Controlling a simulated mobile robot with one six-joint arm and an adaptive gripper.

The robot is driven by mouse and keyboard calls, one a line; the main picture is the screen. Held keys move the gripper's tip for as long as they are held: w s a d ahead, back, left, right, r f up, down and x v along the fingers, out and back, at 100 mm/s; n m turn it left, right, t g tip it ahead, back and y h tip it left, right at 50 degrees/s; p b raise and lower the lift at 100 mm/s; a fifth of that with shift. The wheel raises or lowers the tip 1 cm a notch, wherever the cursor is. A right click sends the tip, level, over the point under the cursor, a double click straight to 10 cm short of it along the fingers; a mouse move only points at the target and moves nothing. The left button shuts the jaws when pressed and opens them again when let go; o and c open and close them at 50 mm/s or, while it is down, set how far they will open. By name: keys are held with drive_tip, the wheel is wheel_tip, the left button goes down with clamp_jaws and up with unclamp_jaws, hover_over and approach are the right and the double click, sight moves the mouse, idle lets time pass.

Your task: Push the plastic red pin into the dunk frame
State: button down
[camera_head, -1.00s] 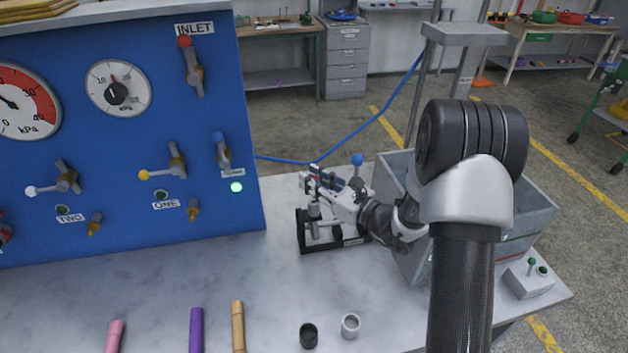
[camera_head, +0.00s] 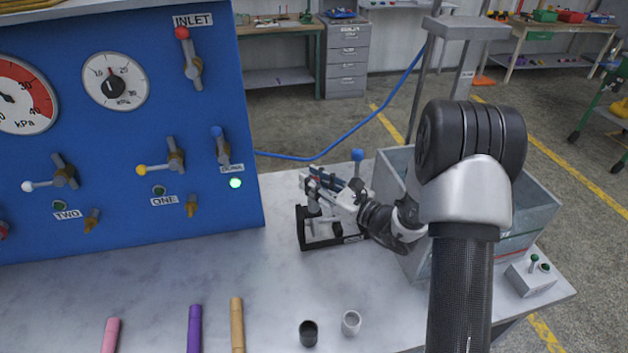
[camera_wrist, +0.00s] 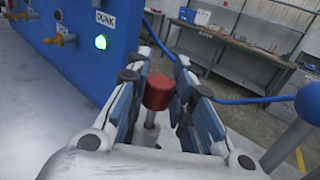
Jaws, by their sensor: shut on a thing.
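The red pin (camera_wrist: 158,92) shows in the wrist view as a red cap on a pale grey metal shaft, between my fingers. My gripper (camera_wrist: 160,82) is shut on it, with a blue-padded finger on each side. In the head view my gripper (camera_head: 328,186) is low over the dunk frame, a small black stand (camera_head: 338,243) with grey metal parts on the bench, right of the blue panel. The pin is mostly hidden there by my fingers. How deep its lower end sits in the frame cannot be told.
A blue-ball lever (camera_head: 358,155) stands close behind my gripper. A glass-sided water tank (camera_head: 540,215) is to the right, under my arm. The blue panel (camera_head: 130,130) is left, its green DUNK light (camera_head: 236,183) lit.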

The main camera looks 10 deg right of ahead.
sight(315, 200)
drive_tip(key=shift+f+b, duration=1.3)
drive_tip(key=shift+f, duration=0.4)
drive_tip(key=c, duration=1.3)
unclamp_jaws()
drive_tip(key=shift+s, duration=0.1)
drive_tip(key=v, duration=1.2)
